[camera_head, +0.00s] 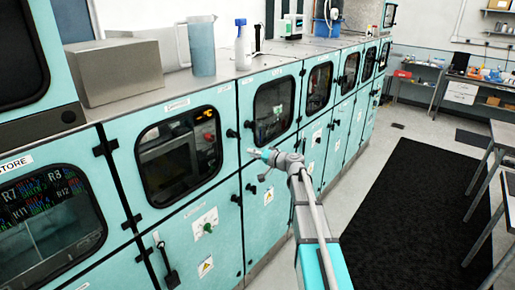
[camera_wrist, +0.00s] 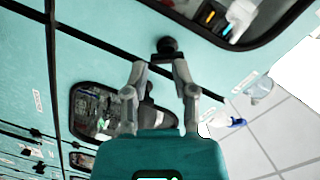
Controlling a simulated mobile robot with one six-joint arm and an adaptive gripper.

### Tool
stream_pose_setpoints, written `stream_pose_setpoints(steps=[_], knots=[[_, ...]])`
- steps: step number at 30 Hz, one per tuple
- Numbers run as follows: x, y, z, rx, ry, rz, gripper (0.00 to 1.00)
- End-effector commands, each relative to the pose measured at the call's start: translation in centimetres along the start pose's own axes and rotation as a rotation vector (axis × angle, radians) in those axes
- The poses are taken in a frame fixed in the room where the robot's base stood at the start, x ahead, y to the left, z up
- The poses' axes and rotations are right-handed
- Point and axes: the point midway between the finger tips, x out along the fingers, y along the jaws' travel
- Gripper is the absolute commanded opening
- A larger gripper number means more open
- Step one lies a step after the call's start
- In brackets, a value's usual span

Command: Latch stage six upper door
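A row of teal cabinets with windowed upper doors runs along the left in the head view. The label for stage six is too small to read, so I cannot tell which door it is. My gripper (camera_head: 258,152) is in front of the cabinet fronts, near the upper door with a rounded window (camera_head: 273,108). A black knob (camera_wrist: 167,46) on a teal panel lies just beyond the fingertips, by a dark door seam. I cannot tell whether they touch it.
A large windowed door (camera_head: 180,153) is to the left, with black hinges and knobs. A dark mat (camera_head: 405,205) covers the clear floor at right, beside tables (camera_head: 508,190).

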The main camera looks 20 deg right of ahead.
Motion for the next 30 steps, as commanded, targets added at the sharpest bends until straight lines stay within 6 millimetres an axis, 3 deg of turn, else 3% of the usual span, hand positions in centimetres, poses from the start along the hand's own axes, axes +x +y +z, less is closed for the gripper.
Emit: stream_pose_setpoints(steps=[1, 4, 11, 18, 24, 30], knots=[[-0.1, 0.2, 2.0, -0.011, -0.037, 0.018, 0.16], [-0.1, 0.6, 5.9, -0.04, -0.13, 0.071, 0.0], [-1.8, 2.6, 15.9, -0.11, -0.38, 0.247, 0.0], [-5.7, 5.3, 24.9, -0.173, -0.619, 0.483, 0.0], [-10.5, 7.5, 30.8, -0.221, -0.784, 0.713, 0.0], [-15.5, 9.1, 34.4, -0.26, -0.893, 0.944, 0.0]])
